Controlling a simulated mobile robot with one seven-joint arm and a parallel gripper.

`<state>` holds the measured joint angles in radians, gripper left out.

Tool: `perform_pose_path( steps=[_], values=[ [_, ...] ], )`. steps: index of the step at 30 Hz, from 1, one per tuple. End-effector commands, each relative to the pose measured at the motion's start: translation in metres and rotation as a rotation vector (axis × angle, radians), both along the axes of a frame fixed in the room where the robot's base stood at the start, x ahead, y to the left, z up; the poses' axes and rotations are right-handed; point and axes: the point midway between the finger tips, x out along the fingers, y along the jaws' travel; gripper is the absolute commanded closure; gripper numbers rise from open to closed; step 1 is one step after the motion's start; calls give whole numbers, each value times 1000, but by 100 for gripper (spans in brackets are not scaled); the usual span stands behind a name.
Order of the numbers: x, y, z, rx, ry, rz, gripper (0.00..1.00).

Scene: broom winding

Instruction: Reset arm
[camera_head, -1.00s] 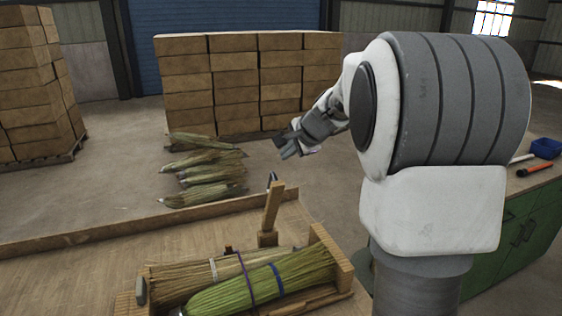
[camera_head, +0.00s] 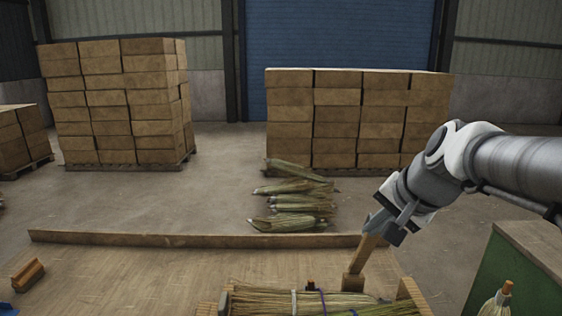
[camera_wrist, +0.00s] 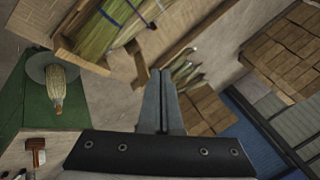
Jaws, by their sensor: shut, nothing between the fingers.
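My gripper (camera_head: 383,226) is at the right in the head view, just above the wooden post (camera_head: 361,262) on the workbench (camera_head: 150,275); whether it touches the post is unclear. In the wrist view my gripper's two fingers (camera_wrist: 160,75) lie together with nothing between them. Bundles of broom straw (camera_head: 270,300) lie in a wooden holder (camera_head: 410,293) at the bottom edge of the head view. In the wrist view the straw (camera_wrist: 95,40) shows at the top left, tied with dark bands.
Several straw bundles (camera_head: 295,205) lie on the floor behind the bench's raised edge (camera_head: 190,240). Stacked boxes (camera_head: 340,115) stand behind them.

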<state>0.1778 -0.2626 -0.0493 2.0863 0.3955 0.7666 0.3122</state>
Motion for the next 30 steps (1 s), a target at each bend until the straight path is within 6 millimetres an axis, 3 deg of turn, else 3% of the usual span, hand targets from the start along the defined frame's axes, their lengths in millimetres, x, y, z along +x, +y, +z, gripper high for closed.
perform_pose_path(
  steps=[1,6,9,13,18,30],
  values=[
    [-23,11,-2,-56,3,71,100],
    [-90,30,-23,-256,31,298,100],
    [-124,34,-37,-363,45,415,100],
    [-156,34,-52,-473,60,526,100],
    [-173,32,-63,-541,72,593,100],
    [-175,32,-64,-548,74,600,100]
  ],
)
